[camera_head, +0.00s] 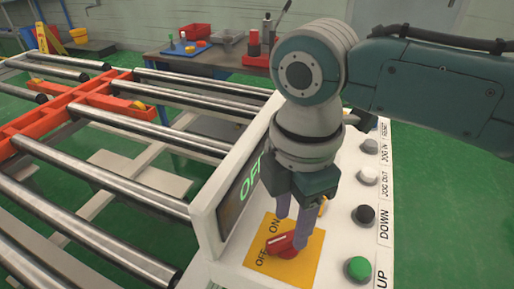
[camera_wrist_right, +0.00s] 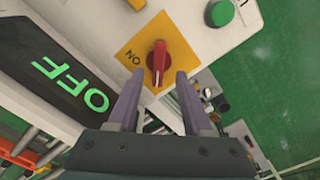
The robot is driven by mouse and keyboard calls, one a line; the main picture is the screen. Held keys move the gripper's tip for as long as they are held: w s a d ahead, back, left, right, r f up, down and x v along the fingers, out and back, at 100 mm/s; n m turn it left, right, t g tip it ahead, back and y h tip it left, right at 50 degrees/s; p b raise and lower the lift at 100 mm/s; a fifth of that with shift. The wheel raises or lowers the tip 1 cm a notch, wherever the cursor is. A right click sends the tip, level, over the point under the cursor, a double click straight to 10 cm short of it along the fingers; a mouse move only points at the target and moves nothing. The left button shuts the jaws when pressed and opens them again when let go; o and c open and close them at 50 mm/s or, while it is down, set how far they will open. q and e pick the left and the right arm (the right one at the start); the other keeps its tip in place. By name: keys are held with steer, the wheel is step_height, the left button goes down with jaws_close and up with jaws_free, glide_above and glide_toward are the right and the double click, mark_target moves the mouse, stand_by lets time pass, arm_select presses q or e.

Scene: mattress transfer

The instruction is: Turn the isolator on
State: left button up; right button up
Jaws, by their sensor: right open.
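The isolator is a red rotary knob (camera_head: 284,246) on a yellow plate (camera_head: 304,264) marked ON and OFF, on the white control panel. A small screen (camera_head: 238,196) beside it reads OFF in green. My right gripper (camera_head: 292,238) is above the knob, pointing down, with its purple fingers apart. In the right wrist view the red knob (camera_wrist_right: 157,62) lies just beyond the fingertips, between their lines, and the gripper (camera_wrist_right: 155,82) looks empty. I cannot tell whether a finger touches the knob. My left gripper is not in view.
A green button (camera_head: 358,268), a black button (camera_head: 364,214) and other buttons line the panel's right side, close to my right arm. A roller conveyor (camera_head: 110,180) with orange parts fills the left. A workbench (camera_head: 205,62) with tools stands behind. Green floor is clear at right.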

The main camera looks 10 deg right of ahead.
mark_target(288, 236)
steer(key=shift+f+b, duration=0.3)
steer(key=shift+f, duration=1.6)
steer(key=shift+w, duration=0.1)
jaws_close()
